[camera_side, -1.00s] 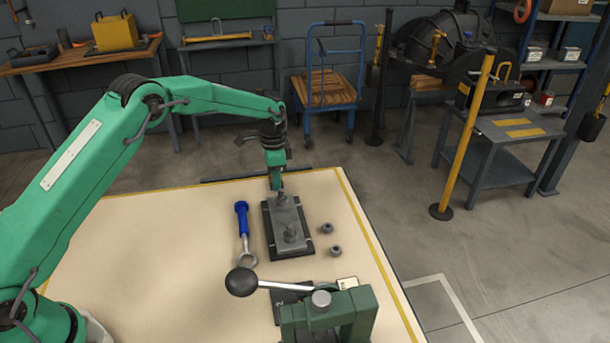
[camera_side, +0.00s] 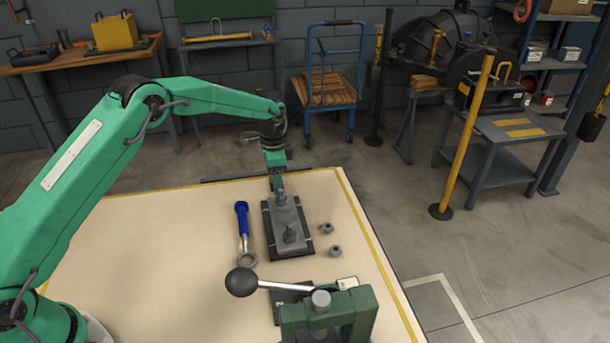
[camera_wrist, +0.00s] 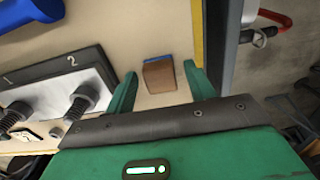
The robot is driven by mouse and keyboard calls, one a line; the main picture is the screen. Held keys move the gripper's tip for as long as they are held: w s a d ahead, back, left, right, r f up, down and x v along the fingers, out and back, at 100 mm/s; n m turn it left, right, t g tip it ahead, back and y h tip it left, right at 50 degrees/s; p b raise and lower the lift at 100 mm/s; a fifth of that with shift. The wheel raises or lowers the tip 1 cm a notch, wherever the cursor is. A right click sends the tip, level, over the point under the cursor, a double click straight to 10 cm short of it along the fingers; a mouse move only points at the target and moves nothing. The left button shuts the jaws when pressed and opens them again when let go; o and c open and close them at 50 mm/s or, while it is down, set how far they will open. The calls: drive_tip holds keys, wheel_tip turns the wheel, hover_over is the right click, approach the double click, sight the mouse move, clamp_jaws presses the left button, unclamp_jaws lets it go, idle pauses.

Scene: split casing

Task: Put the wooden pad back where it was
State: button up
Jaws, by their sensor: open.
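The wooden pad (camera_wrist: 159,75) is a small brown block in the wrist view, lying on the cream tabletop with a strip of blue along its far edge. It sits between the two spread fingers of my gripper (camera_wrist: 160,71), with bare table showing on both sides of it. I cannot tell the height of the fingers above it. In the side view my gripper (camera_side: 277,186) is low at the far end of the grey plate (camera_side: 283,216). The pad cannot be made out there.
The plate carries upright studs and sits on a dark base marked 1 and 2 (camera_wrist: 48,68). A blue-handled ring tool (camera_side: 242,220) lies left of it, and two nuts (camera_side: 331,239) lie right. A green clamp (camera_side: 330,318) with a black-knobbed lever stands in front. The table's left side is clear.

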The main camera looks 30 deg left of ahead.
wheel_tip(320, 180, up, 12)
idle(0.6)
drive_tip(key=shift+r, duration=0.1)
idle(0.4)
drive_tip(key=s+a+r+n+t, duration=0.1)
drive_tip(key=s+r+n+t, duration=0.25)
drive_tip(key=s+r, duration=1.3)
drive_tip(key=s+f+n+t, duration=0.1)
drive_tip(key=s+f+n, duration=0.1)
drive_tip(key=s, duration=0.9)
drive_tip(key=s+a+f+n+t, duration=0.1)
drive_tip(key=s+f+n, duration=0.1)
drive_tip(key=s, duration=0.8)
drive_tip(key=shift+s+f+n, duration=0.2)
drive_tip(key=shift+s+n, duration=0.2)
drive_tip(key=shift+n, duration=0.35)
